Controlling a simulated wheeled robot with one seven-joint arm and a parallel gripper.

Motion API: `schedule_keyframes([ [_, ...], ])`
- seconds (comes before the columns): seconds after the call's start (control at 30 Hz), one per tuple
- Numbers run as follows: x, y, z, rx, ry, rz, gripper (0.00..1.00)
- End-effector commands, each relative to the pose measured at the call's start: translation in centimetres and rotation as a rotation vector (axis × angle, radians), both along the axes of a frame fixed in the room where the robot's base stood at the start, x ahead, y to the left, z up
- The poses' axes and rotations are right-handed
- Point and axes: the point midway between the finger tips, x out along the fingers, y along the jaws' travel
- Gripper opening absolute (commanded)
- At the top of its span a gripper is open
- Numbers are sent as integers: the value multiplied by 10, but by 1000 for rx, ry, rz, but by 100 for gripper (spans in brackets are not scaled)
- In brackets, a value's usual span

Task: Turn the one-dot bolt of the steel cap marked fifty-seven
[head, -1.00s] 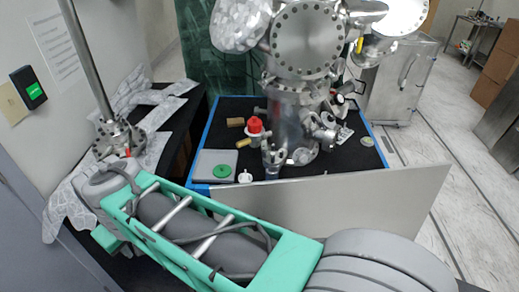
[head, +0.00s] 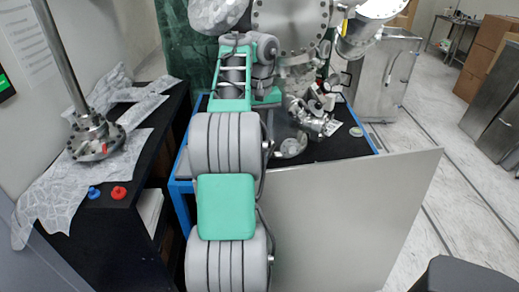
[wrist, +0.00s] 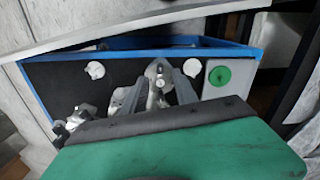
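Steel vacuum chamber (head: 292,25) stands on the black table top, with small capped fittings (head: 312,115) on its lower right side. No number or dot marks can be read, so I cannot tell which cap is fifty-seven or which bolt has one dot. My arm reaches over the table's left part and hides the chamber's lower left in the head view, along with my gripper. In the wrist view my gripper (wrist: 154,92) appears open, its two grey fingers apart. A shiny steel fitting (wrist: 158,72) shows between and beyond them; contact cannot be told.
A grey box with a green disc (wrist: 220,76) and white knobs (wrist: 95,70) lie by the blue table edge (wrist: 257,55). A grey panel (head: 345,215) stands at the table's front. On the left bench are a flanged post (head: 95,135), a red knob (head: 119,192) and a blue knob (head: 94,192).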

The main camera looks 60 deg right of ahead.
Motion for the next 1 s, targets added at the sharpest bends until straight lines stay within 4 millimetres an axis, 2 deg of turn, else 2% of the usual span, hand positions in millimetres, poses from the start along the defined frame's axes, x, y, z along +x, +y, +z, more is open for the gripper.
schedule_keyframes([
  [0.03, 1, 0, -22, 1, 1, 1, 35],
  [0.2, 1, 0, -45, -1, 0, 1, 35],
  [0.57, 1, 0, -48, -2, 1, 2, 35],
  [1.0, 1, 0, -48, -1, 0, 2, 0],
])
